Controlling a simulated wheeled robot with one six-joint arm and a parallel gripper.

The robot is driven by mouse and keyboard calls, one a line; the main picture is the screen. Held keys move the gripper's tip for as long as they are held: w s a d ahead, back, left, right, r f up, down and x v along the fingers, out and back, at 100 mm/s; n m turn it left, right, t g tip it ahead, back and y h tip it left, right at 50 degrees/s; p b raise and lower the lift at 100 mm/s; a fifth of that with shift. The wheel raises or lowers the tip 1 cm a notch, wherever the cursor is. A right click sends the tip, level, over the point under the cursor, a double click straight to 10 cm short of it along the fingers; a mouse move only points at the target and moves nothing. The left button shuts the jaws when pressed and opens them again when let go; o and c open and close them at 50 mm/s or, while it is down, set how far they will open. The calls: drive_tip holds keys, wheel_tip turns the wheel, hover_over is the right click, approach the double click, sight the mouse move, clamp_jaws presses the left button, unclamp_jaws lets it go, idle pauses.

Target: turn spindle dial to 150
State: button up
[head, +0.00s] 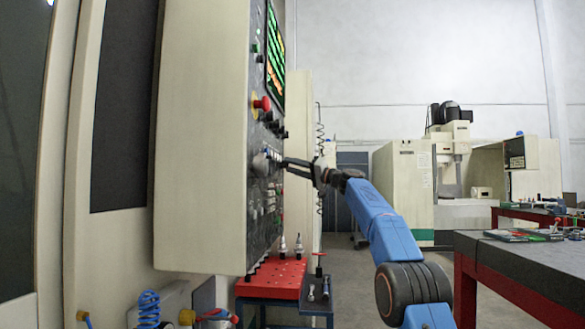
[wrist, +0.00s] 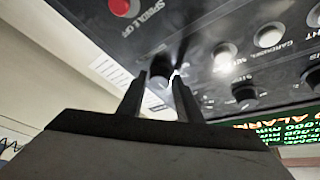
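The machine's control panel (head: 264,130) faces right in the head view, seen at a steep angle. A dark round knob (wrist: 160,70) shows in the wrist view just beyond my fingertips, between them; I take it for the spindle dial. Its scale and setting are not legible. My gripper (head: 284,165) points left at the panel's knobs in the head view. In the wrist view my gripper (wrist: 159,82) has its two fingers apart, with nothing clearly clamped. I cannot tell whether either finger touches the knob.
A red button (wrist: 122,6) labelled spindle off sits near the knob. Other knobs (wrist: 243,92) and lit buttons (wrist: 224,56) lie to the right. A red emergency stop (head: 261,104) juts from the panel above my gripper. A red tool cart (head: 272,279) stands below.

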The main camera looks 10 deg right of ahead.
drive_tip(key=c, duration=0.6)
drive_tip(key=shift+o, duration=0.2)
drive_tip(key=shift+m, duration=0.4)
drive_tip(key=shift+r+m+h, duration=0.2)
drive_tip(key=shift+m+h, duration=0.9)
drive_tip(key=shift+m, duration=1)
drive_tip(key=shift+m+g+h, duration=0.3)
drive_tip(key=shift+m+h, duration=0.2)
drive_tip(key=shift+m, duration=0.4)
